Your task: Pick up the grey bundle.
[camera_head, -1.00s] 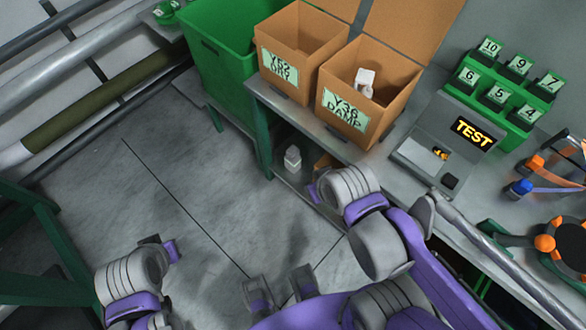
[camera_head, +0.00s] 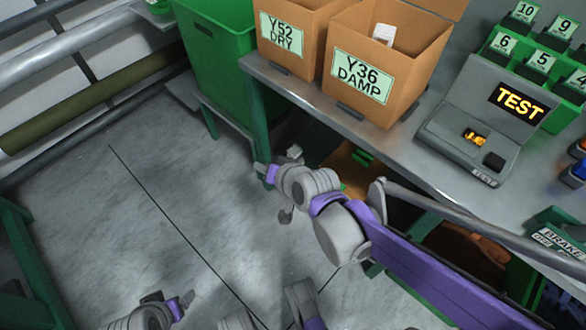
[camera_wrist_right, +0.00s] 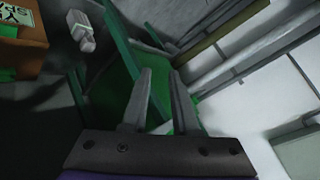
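The grey bundle (camera_head: 294,152) shows only in part, low beneath the workbench, behind my right gripper (camera_head: 274,190) in the head view. In the right wrist view the pale grey bundle (camera_wrist_right: 80,30) lies at the upper left, beside a labelled orange-brown box (camera_wrist_right: 22,45). My right gripper (camera_wrist_right: 161,85) has its fingers apart with nothing between them; they are to the right of the bundle and apart from it. My left gripper (camera_head: 172,308) is at the bottom left of the head view, over the floor; its finger gap is not clear.
The workbench (camera_head: 300,95) carries boxes marked Y52 DRY (camera_head: 283,40) and Y36 DAMP (camera_head: 362,77), plus a TEST device (camera_head: 478,120). A pale item (camera_head: 383,34) is in the damp box. A green bench leg (camera_head: 258,125) and green bin (camera_head: 215,60) stand near my right gripper.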

